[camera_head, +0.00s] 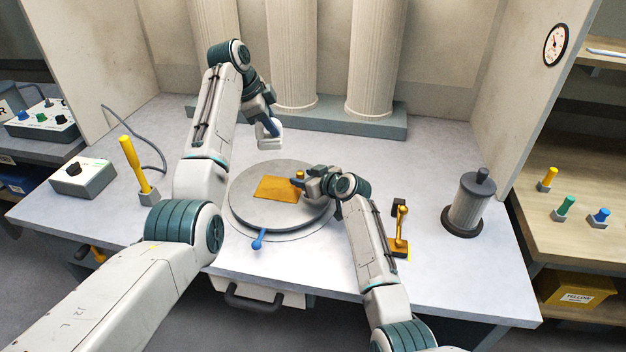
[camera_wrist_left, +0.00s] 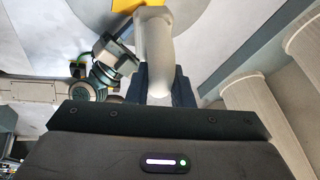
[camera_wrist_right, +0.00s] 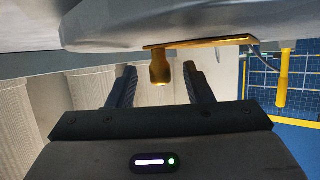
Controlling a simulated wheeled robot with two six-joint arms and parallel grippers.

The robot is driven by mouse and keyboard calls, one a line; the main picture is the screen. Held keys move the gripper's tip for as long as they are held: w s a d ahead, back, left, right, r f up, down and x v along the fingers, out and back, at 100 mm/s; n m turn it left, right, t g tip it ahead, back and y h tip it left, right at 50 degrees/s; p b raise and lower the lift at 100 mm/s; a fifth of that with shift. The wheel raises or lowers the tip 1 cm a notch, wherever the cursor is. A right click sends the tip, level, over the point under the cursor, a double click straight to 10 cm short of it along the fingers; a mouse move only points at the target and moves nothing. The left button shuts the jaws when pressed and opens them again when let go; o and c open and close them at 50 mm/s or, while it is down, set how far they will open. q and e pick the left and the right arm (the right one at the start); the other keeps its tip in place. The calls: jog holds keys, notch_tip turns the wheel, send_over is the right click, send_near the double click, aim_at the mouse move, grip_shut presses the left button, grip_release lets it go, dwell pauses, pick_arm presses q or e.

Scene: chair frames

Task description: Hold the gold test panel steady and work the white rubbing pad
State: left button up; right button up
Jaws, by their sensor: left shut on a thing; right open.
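The gold test panel (camera_head: 275,189) lies flat on the round grey turntable (camera_head: 250,213). Its gold knob (camera_head: 299,175) stands at its right edge. My right gripper (camera_head: 310,180) is beside the knob. In the right wrist view the knob (camera_wrist_right: 160,70) hangs between the open fingers of this gripper (camera_wrist_right: 158,84), with visible gaps on both sides. My left gripper (camera_head: 265,122) is shut on the white rubbing pad (camera_head: 269,140), behind the turntable and apart from the panel. The pad (camera_wrist_left: 155,40) also shows in the left wrist view, its far end near the panel in that picture.
A blue lever (camera_head: 259,238) sticks out of the turntable's front. A yellow handle (camera_head: 134,160) and a grey box (camera_head: 83,178) stand left. A gold-handled stand (camera_head: 398,240) and a dark-capped cylinder (camera_head: 467,208) stand right. Columns (camera_head: 290,60) rise behind. The front table is mostly clear.

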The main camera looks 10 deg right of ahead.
jog(key=shift+w+a+f, duration=0.15)
jog(key=shift+w+a, duration=0.1)
jog(key=shift+w, duration=0.1)
grip_shut()
dwell(0.6)
jog(key=c, duration=0.7)
grip_release()
grip_shut()
jog(key=shift+s+f, duration=0.1)
jog(key=shift+f, duration=0.15)
